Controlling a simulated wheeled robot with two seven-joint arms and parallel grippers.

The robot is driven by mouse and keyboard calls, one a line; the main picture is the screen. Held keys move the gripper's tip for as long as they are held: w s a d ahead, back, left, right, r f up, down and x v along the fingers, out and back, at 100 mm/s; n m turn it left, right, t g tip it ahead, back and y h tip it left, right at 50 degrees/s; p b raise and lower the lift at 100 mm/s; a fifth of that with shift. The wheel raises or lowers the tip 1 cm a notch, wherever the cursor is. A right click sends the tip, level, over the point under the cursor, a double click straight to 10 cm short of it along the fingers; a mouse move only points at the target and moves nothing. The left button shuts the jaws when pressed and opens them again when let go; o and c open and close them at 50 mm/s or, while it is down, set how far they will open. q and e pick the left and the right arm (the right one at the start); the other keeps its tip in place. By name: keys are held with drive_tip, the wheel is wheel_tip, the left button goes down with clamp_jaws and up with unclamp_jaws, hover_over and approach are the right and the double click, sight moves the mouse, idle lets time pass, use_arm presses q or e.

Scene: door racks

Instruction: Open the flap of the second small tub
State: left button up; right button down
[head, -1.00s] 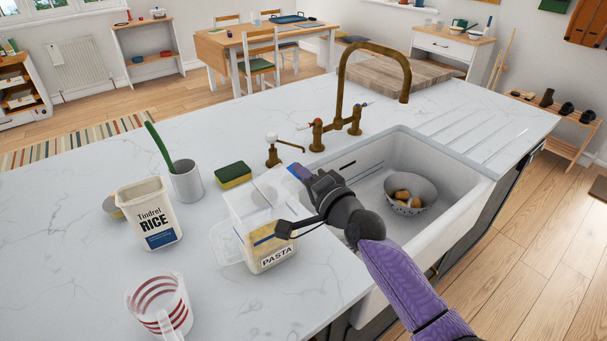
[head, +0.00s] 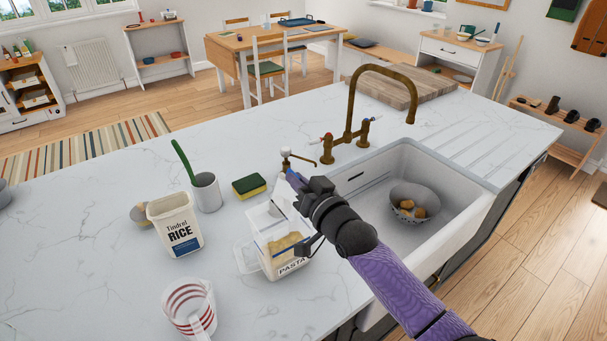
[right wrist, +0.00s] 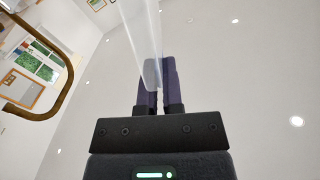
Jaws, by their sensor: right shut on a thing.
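The pasta tub (head: 288,264), a clear box with a white PASTA label, stands on the counter left of the sink, with yellowish pasta showing through its open top. Its pale flap (head: 264,216) is tilted up at the back of the tub. My right gripper (head: 293,178) is above the tub's far side, partly covering the flap. In the right wrist view, my right gripper (right wrist: 158,88) is shut on a translucent panel, the flap (right wrist: 143,40). The rice tub (head: 176,228) stands to the left, with its top open. My left gripper is out of view.
A grey cup (head: 207,194) with a green-handled tool, a sponge (head: 249,186) and a measuring jug (head: 189,308) stand near the tubs. The sink (head: 452,210) holds a colander (head: 412,203). A brass tap (head: 352,115) rises behind it. The counter's left side is mostly clear.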

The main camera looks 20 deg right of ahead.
drive_tip(key=shift+s+a+r+n+p, duration=0.2)
drive_tip(key=shift+a+n+p, duration=0.35)
drive_tip(key=shift+n, duration=0.3)
drive_tip(key=shift+s+a+r+n+p, duration=0.15)
drive_tip(key=shift+a+n+p, duration=0.4)
drive_tip(key=shift+n, duration=0.3)
drive_tip(key=shift+a+f, duration=0.1)
drive_tip(key=c, duration=0.8)
unclamp_jaws()
drive_tip(key=shift+o, duration=0.2)
drive_tip(key=v, duration=1)
drive_tip(key=shift+p, duration=0.35)
